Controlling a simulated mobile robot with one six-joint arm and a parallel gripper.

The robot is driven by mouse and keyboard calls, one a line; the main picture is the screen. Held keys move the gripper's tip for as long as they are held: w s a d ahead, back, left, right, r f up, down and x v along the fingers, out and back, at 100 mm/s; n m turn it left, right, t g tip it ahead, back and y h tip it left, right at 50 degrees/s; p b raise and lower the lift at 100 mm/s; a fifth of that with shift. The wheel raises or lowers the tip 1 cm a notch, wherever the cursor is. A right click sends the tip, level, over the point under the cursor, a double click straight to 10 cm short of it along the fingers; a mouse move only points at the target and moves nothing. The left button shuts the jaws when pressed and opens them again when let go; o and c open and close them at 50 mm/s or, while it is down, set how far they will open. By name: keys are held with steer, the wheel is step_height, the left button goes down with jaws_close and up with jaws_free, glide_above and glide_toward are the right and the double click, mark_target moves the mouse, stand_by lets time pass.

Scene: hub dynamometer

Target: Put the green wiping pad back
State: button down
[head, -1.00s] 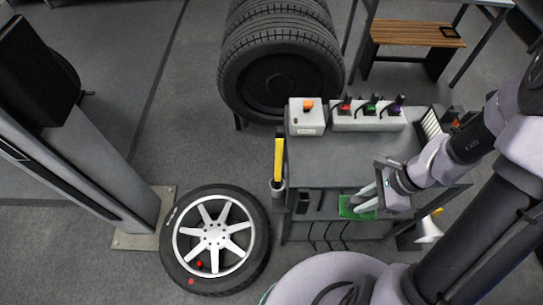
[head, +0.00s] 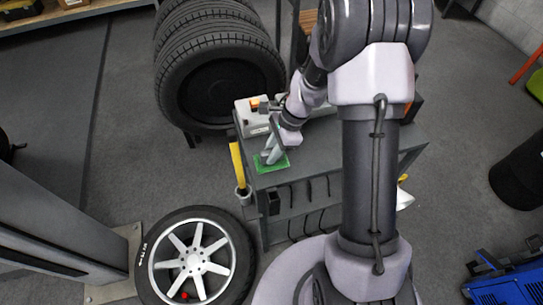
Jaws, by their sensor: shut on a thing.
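The green wiping pad (head: 282,165) is a flat green rectangle over the left front part of the grey cart's top (head: 315,150). My gripper (head: 272,153) points down and is shut on the pad from above. The fingers hide part of the pad. I cannot tell whether the pad touches the cart top or hangs just above it.
A grey box with an orange button (head: 252,118) stands at the cart's back left. A yellow-handled tool (head: 238,165) stands in a holder on the cart's left side. A wheel (head: 195,260) lies on the floor, and stacked tyres (head: 215,80) stand behind.

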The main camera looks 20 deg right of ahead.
steer(key=shift+f, duration=0.6)
steer(key=shift+r, duration=0.15)
steer(key=c, duration=1.3)
jaws_free()
steer(key=shift+o, duration=0.2)
